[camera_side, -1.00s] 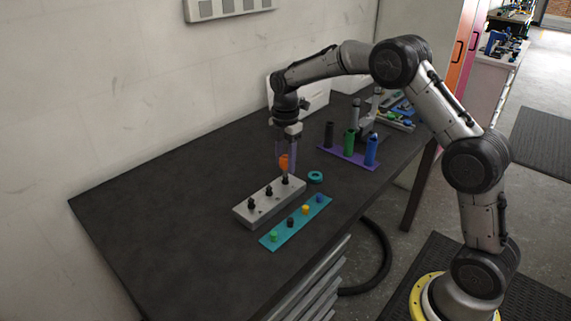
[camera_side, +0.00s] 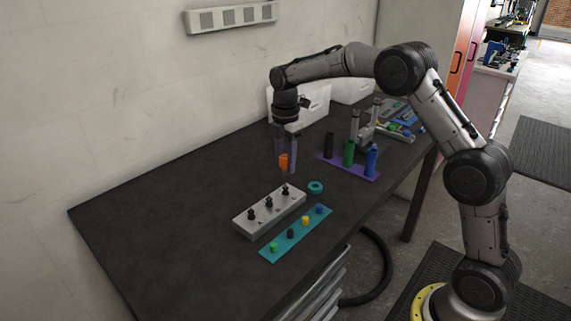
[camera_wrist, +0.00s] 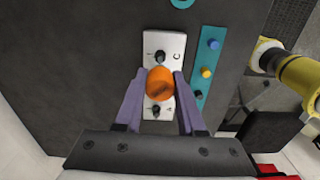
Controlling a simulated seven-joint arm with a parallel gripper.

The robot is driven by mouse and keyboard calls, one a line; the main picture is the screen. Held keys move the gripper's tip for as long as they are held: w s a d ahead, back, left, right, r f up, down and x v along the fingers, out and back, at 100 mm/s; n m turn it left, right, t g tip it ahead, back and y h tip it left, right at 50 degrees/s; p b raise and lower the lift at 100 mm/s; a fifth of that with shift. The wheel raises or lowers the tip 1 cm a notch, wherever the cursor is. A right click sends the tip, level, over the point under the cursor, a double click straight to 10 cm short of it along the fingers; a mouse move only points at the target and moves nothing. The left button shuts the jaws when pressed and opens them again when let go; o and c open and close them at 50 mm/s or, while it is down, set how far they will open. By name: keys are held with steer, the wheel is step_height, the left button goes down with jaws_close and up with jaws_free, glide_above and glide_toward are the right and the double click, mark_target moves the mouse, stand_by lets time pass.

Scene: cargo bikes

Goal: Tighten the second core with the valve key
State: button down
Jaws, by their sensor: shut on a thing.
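My gripper (camera_side: 285,158) is shut on the orange valve key (camera_side: 284,163) and holds it in the air above the far end of the grey valve block (camera_side: 262,220). The key is clear of the block. Three black cores (camera_side: 251,214) stand upright in a row on the block, beside letter marks. In the wrist view the key (camera_wrist: 160,81) sits between the purple fingers (camera_wrist: 158,92) and covers the middle of the block (camera_wrist: 175,47). One core shows above it (camera_wrist: 160,55) and one below it (camera_wrist: 156,109). How tight each core is cannot be seen.
A teal strip (camera_side: 267,249) with green, black, yellow and blue caps lies beside the block. A teal ring (camera_side: 315,187) lies near the block's far end. A purple rack (camera_side: 368,174) holds black, green and blue cylinders. The table's left side is clear.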

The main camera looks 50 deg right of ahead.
steer(key=shift+r, duration=0.95)
